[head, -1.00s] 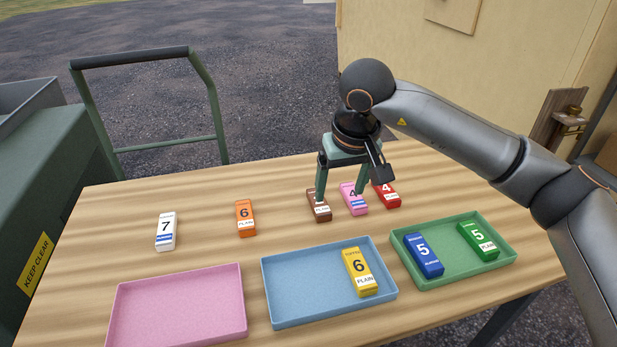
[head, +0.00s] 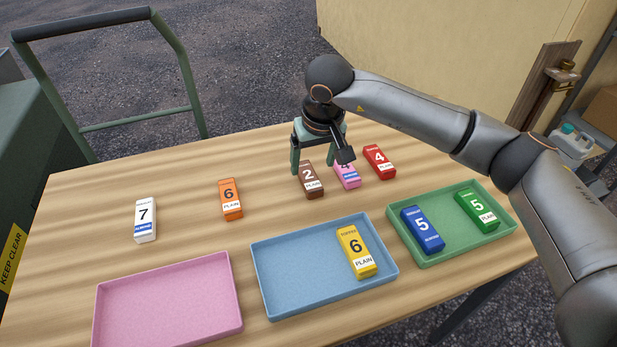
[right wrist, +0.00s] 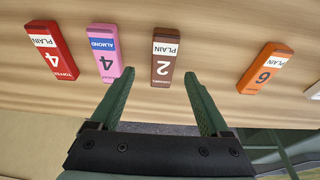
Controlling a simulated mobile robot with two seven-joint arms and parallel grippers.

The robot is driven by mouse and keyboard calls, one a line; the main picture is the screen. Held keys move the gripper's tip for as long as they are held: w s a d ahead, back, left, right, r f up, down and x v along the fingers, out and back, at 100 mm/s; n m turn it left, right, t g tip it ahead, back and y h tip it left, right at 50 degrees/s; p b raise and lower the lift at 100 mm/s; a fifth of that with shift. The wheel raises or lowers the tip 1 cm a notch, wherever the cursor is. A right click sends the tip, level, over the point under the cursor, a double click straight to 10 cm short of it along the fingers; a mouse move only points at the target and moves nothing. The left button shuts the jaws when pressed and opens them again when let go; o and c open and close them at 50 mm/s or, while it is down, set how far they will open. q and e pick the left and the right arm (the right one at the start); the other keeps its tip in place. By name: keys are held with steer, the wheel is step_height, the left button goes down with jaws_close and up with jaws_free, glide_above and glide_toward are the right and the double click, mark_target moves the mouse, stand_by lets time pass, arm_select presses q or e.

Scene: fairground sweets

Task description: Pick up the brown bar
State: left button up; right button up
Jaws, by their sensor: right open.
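The brown bar (head: 313,187), marked 2 and PLAIN, lies on the table near the middle in the head view. It also shows in the right wrist view (right wrist: 164,62), with its lower end near the gap between the fingers. My right gripper (head: 316,166) is open and empty above the table at the bar. In the right wrist view its two fingers (right wrist: 158,80) are spread, with the bar between their lines. In the head view the fingers partly hide the bar's surroundings, and I cannot tell its exact height. My left gripper is not in view.
A pink bar (head: 348,181) and a red bar (head: 379,162) lie close right of the brown one. An orange bar (head: 231,199) and a white bar (head: 145,220) lie left. Pink (head: 238,318), blue (head: 259,285) and green (head: 404,250) trays line the front; blue and green hold bars.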

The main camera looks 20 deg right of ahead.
mark_target(308, 176)
steer(key=x, duration=0.4)
steer(key=shift+a+f, duration=0.2)
steer(key=shift+f, duration=0.05)
steer(key=shift+c, duration=0.2)
jaws_close()
